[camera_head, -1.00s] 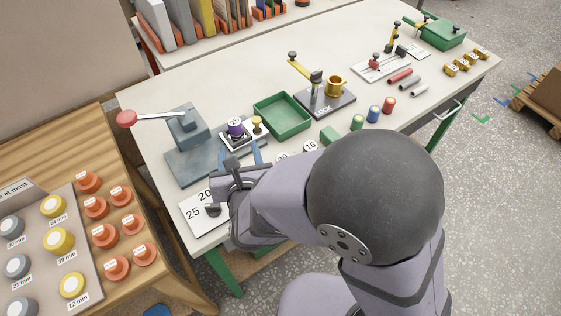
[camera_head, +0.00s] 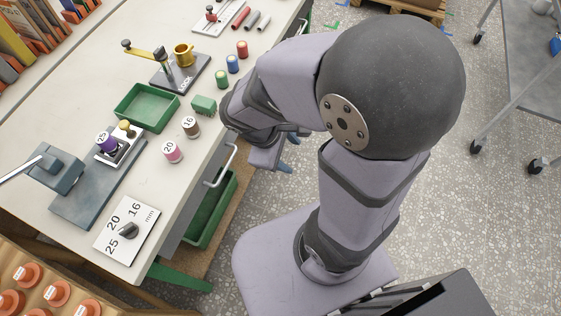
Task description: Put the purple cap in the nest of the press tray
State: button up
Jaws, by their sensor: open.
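The purple cap (camera_head: 107,141), marked 25 on top, sits upright on the small pale press tray (camera_head: 131,146) at the front of the grey press (camera_head: 62,168). It looks seated in the tray's nest, though its lower edge is too small to judge. A brass-coloured knob stands beside it on the tray. My gripper (camera_head: 288,154) is open and empty, its blue fingers partly hidden by my arm. It is out past the bench's front edge, well to the right of the cap and not touching it.
A dial plate (camera_head: 143,216) marked 25, 20, 16 lies near the bench front. A pink-labelled jar (camera_head: 172,153), a brown jar (camera_head: 191,128) and a green block (camera_head: 204,105) stand between the tray and my arm. An empty green bin (camera_head: 147,107) is behind them.

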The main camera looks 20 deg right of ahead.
jog(key=shift+s+a+r+m+g+y, duration=0.15)
jog(key=shift+s+a+m+y, duration=0.45)
jog(key=shift+m, duration=0.95)
jog(key=shift+s+a+f+m+g+y, duration=0.1)
jog(key=shift+a+m+y, duration=0.25)
jog(key=shift+m+y, duration=0.95)
jog(key=shift+s+a+r+m+g+y, duration=0.15)
jog(key=shift+s+a+m+y, duration=0.3)
jog(key=shift+m, duration=1.4)
jog(key=shift+w+f, duration=0.1)
notch_tip(320, 180, up, 3)
jog(key=p, duration=0.3)
jog(key=shift+f, duration=0.1)
